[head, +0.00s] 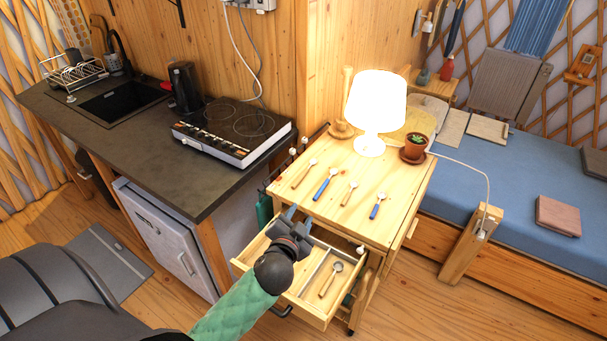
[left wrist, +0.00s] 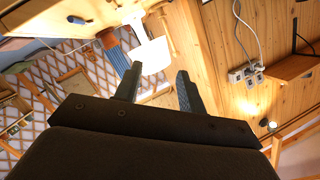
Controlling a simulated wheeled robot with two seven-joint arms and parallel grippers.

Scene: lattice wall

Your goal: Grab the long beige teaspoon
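Several teaspoons lie in a row on the top of a wooden cabinet (head: 395,190). The long beige teaspoon (head: 302,176) is the leftmost. Beside it lie a long blue teaspoon (head: 325,185), a shorter beige one (head: 349,194) and a shorter blue one (head: 378,206). Another beige-handled teaspoon (head: 331,280) lies in the open drawer (head: 318,318). My left gripper (head: 299,216) is over the drawer, in front of the cabinet top and apart from the teaspoons. Its fingers are spread and empty in the left wrist view (left wrist: 156,84). My right gripper is not visible.
A counter with a hob (head: 235,125) is at the left. A blue bed (head: 500,190) is at the right.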

